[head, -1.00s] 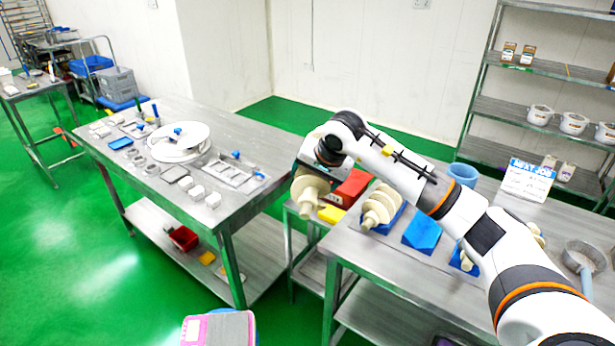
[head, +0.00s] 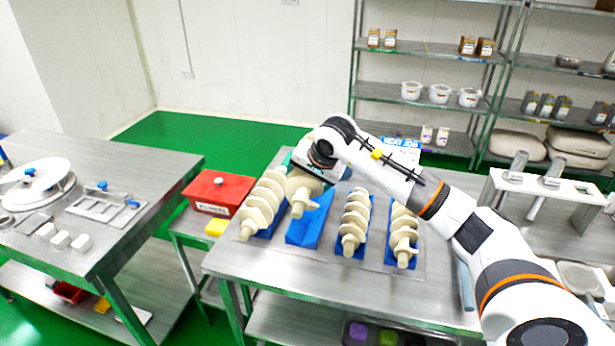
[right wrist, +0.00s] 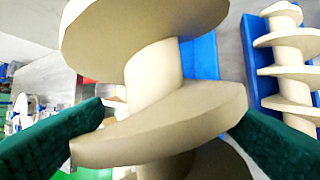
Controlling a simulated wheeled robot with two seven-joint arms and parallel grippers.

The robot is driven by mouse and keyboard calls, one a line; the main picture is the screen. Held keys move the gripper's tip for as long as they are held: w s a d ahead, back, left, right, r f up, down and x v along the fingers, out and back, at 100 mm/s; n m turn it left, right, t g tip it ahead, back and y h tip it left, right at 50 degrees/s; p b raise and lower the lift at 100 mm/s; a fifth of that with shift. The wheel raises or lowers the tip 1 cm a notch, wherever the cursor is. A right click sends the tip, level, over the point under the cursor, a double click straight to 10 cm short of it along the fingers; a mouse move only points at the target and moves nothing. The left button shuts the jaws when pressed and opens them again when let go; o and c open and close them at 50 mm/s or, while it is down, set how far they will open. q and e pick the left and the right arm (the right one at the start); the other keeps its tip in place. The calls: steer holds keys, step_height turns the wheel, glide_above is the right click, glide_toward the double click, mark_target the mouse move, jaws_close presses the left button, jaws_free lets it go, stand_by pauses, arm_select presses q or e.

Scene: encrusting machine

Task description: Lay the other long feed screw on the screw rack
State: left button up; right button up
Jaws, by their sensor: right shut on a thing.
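My right gripper (head: 310,168) is shut on a cream long feed screw (head: 301,196), which hangs steeply tilted over the screw rack. The rack is a row of blue blocks; the second block from the left (head: 303,232) carries no screw, and the held screw is above and partly in front of it. I cannot tell whether they touch. Another large screw (head: 262,205) lies on the leftmost block, close to the held one. In the right wrist view the held screw (right wrist: 155,85) fills the space between my green fingers. My left gripper is not in view.
Two thinner screws (head: 355,222) (head: 403,238) lie on the blocks to the right. A red box (head: 218,190) and a yellow block (head: 216,227) sit on a lower stand at left. A sign stands behind my arm. The table's front strip (head: 300,285) is clear.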

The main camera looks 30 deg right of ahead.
steer(key=shift+f, duration=0.55)
step_height(320, 180, down, 4)
steer(key=b, duration=0.2)
steer(key=shift+f+b, duration=0.1)
steer(key=shift+b, duration=0.3)
steer(key=shift+m+g+y+p, duration=0.3)
steer(key=shift+m+g+p, duration=0.1)
steer(key=shift+p, duration=0.1)
steer(key=shift+f, duration=0.1)
steer(key=shift+s+a, duration=0.3)
steer(key=shift+a, duration=0.1)
